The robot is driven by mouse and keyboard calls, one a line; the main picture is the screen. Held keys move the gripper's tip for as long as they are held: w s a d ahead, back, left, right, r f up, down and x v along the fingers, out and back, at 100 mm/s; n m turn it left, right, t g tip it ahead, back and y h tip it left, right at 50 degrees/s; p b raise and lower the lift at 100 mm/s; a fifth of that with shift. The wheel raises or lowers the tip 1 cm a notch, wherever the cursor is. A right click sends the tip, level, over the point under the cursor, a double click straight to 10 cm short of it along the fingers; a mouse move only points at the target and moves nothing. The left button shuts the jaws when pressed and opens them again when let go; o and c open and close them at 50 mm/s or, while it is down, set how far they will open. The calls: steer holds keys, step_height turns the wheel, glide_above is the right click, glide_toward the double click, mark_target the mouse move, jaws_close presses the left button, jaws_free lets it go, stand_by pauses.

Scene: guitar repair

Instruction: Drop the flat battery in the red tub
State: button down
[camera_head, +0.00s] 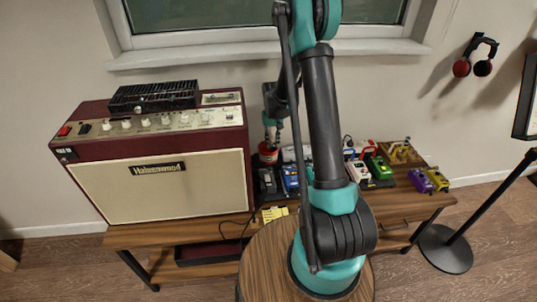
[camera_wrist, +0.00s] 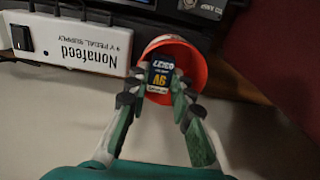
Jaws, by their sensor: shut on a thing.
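The 9V battery (camera_wrist: 161,72), dark blue with yellow lettering, is held between the fingertips of my gripper (camera_wrist: 158,91) in the wrist view. The red tub (camera_wrist: 192,58) is round and open. The battery overlaps its mouth in the wrist view, so it is over or just inside the opening; the exact height is hard to tell. In the head view my gripper (camera_head: 273,132) points down right above the red tub (camera_head: 268,154) on the bench. The battery is too small or hidden to make out there.
A white pedal power supply (camera_wrist: 75,40) lies beside the tub. The maroon amplifier (camera_head: 160,175) stands to the left on the bench. Several pedals, including a green one (camera_head: 379,168), crowd the bench to the right. A round wooden stool top (camera_head: 262,262) is in front.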

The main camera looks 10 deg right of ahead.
steer(key=c, duration=1.3)
jaws_free()
steer(key=shift+o, duration=0.2)
step_height(320, 180, up, 12)
